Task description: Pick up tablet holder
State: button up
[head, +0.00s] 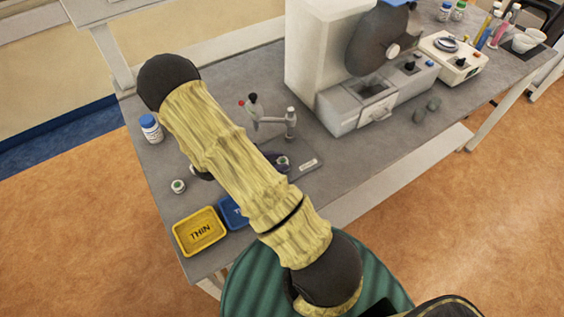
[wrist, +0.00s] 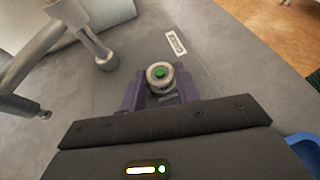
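A small round pale tablet holder with a green tablet (wrist: 160,73) on top stands in front of my gripper in the wrist view. My gripper's purple fingers (wrist: 160,88) flank it on both sides, close to its walls. I cannot tell whether they press on it. In the head view the holder (head: 283,162) shows on the dark base of a metal stand, beside my arm. My arm hides most of my gripper there. A similar small holder with a green top (head: 178,186) sits near the left table edge.
A metal stand arm (head: 289,123) rises close to my gripper; it also shows in the wrist view (wrist: 100,50). A yellow tray (head: 200,231) marked THIN and a blue tray (head: 234,212) lie at the front. A white bottle (head: 151,128) and a large machine (head: 350,70) stand beyond.

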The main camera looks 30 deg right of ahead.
jog(key=shift+s, duration=0.15)
jog(key=shift+c, duration=1.4)
jog(key=shift+r, duration=0.2)
jog(key=shift+r, duration=0.25)
notch_tip(320, 180, up, 9)
jog(key=b, duration=0.1)
